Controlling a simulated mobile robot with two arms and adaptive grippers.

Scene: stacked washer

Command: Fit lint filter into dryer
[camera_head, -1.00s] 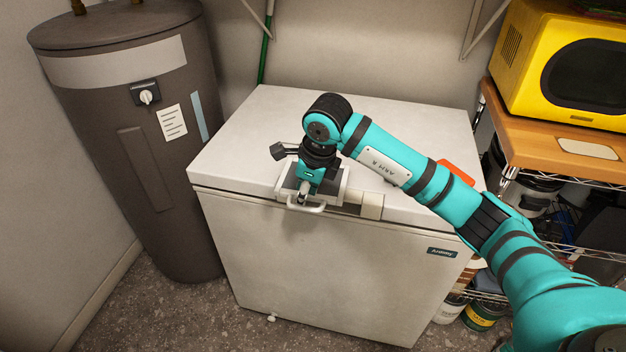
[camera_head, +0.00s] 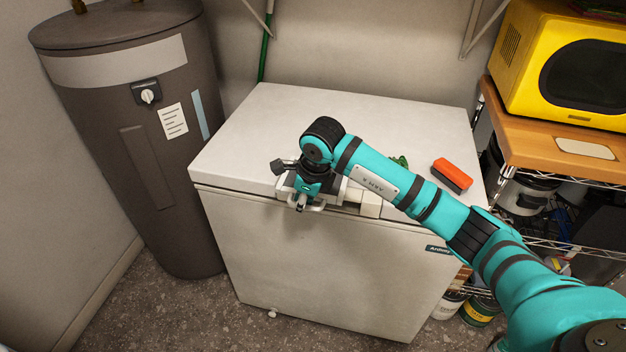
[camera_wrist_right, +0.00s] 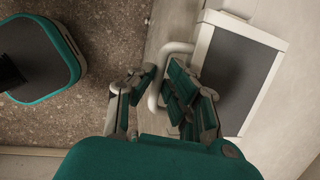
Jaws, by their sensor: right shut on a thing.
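The lint filter is a white frame with dark mesh (camera_wrist_right: 238,75) and a pale loop handle. In the head view, the lint filter (camera_head: 284,186) is at the front edge of the white chest freezer's lid, partly hidden by my gripper. My right gripper (camera_head: 302,203) is shut on its handle. In the right wrist view, the fingers (camera_wrist_right: 161,82) are on either side of the handle and the mesh panel extends to the right. I cannot tell whether the filter still touches the lid. The dryer and my left gripper are not in view.
The chest freezer (camera_head: 300,260) stands below my right arm. An orange-and-black brush or sponge (camera_head: 452,175) and a small green item (camera_head: 400,161) lie on its lid. A brown water heater (camera_head: 140,170) stands left. A shelf (camera_head: 560,150) with a yellow microwave (camera_head: 530,60) stands right.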

